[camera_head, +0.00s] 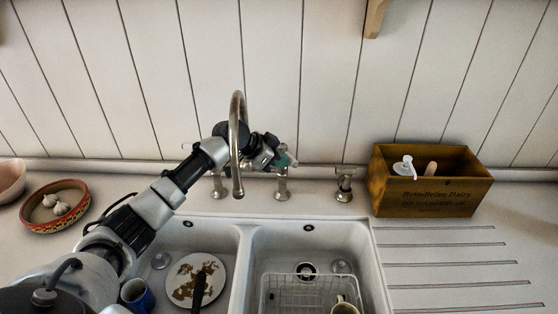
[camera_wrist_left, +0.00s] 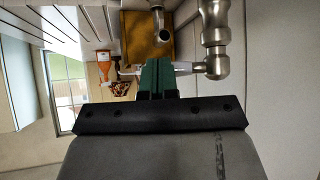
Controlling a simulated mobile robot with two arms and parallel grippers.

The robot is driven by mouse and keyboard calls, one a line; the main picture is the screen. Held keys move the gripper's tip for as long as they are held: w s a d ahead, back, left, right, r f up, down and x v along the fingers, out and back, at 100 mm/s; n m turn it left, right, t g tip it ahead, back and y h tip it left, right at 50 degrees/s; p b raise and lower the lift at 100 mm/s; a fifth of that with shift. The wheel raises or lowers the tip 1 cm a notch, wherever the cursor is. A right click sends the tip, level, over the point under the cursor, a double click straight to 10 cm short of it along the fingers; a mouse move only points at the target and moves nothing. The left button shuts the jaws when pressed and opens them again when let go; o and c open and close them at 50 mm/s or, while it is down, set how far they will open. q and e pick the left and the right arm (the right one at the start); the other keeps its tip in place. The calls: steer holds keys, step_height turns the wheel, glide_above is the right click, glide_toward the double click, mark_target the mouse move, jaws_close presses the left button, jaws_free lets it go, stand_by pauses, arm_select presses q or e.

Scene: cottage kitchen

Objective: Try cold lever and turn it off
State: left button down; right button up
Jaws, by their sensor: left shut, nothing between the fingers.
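A metal gooseneck faucet (camera_head: 238,135) rises behind the double sink. Metal tap posts stand at its base: a left one (camera_head: 217,187), a middle one (camera_head: 282,187) and a right one (camera_head: 344,184). My left gripper (camera_head: 288,159) is above the middle post, with its green fingers shut and empty. In the left wrist view the shut fingers (camera_wrist_left: 157,78) are close to a pale lever handle (camera_wrist_left: 185,68) that joins a metal tap body (camera_wrist_left: 216,62). I cannot tell whether they touch. Which lever is cold does not show. My right gripper is not in view.
The left basin holds a dirty plate (camera_head: 188,282) and a blue mug (camera_head: 136,294). The right basin holds a wire rack (camera_head: 290,278) and a cup (camera_head: 345,307). A wooden box (camera_head: 425,203) stands right; a bowl of garlic (camera_head: 36,225) stands left.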

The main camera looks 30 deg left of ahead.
arm_select(q)
steer(key=shift+w+d, duration=0.1)
steer(key=shift+d, duration=0.1)
steer(key=shift+w+d+b, duration=0.2)
steer(key=shift+w+d, duration=0.1)
steer(key=shift+d, duration=0.2)
steer(key=shift+w+d+b, duration=0.2)
steer(key=shift+w+d, duration=0.05)
steer(key=shift+d, duration=0.2)
steer(key=shift+w+d+b, duration=0.25)
steer(key=shift+w+d, duration=0.1)
steer(key=shift+w, duration=0.3)
steer(key=shift+w+d+b, duration=0.25)
steer(key=shift+w+d, duration=0.05)
steer(key=shift+w, duration=0.3)
steer(key=shift+w+d+b, duration=0.25)
steer(key=shift+w+d, duration=0.1)
steer(key=shift+w, duration=0.3)
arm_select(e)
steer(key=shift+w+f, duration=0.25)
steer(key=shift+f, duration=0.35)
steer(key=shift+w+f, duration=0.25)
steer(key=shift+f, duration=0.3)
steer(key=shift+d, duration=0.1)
